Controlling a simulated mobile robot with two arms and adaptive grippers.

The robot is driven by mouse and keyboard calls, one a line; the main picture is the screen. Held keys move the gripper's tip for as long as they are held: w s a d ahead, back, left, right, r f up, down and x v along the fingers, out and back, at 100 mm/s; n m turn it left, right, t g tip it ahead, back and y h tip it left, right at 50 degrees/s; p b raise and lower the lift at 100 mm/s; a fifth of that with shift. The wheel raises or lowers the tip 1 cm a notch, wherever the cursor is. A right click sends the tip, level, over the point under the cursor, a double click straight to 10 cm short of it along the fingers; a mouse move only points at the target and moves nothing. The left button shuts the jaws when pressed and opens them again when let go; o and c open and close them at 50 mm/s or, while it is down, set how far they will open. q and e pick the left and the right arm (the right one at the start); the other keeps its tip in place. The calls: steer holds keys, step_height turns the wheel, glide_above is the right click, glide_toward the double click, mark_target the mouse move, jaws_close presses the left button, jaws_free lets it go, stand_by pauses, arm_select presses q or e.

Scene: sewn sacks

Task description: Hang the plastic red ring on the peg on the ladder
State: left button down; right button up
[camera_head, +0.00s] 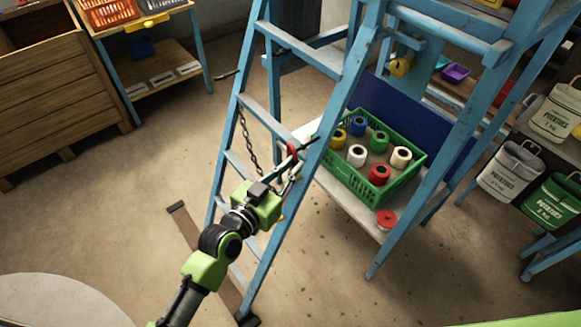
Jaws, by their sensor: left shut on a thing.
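The blue ladder (258,104) stands in the middle of the head view. A thin dark peg (310,141) sticks out by its right rail, and another dark peg (224,76) sticks out from its left rail. The red ring (291,149) is small and partly hidden, upright in front of the right rail, close beside the right peg. My left gripper (287,181) is shut on the ring's lower side, in front of the ladder. I cannot tell whether the ring is around the peg or only in front of it. My right gripper is not in view.
A chain (247,135) hangs at the ladder's left rail. A green crate (350,175) of coloured spools stands on a low shelf behind the right rail, with a red spool (386,218) in front.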

arm_select(q)
steer(key=shift+w+d, duration=0.1)
steer(key=shift+d, duration=0.1)
steer(key=shift+w+d, duration=0.35)
steer(key=shift+d, duration=0.1)
steer(key=shift+f, duration=0.1)
stand_by(0.4)
steer(key=shift+w+d+f, duration=0.1)
steer(key=shift+f, duration=0.2)
stand_by(0.5)
steer(key=c, duration=2)
jaws_free()
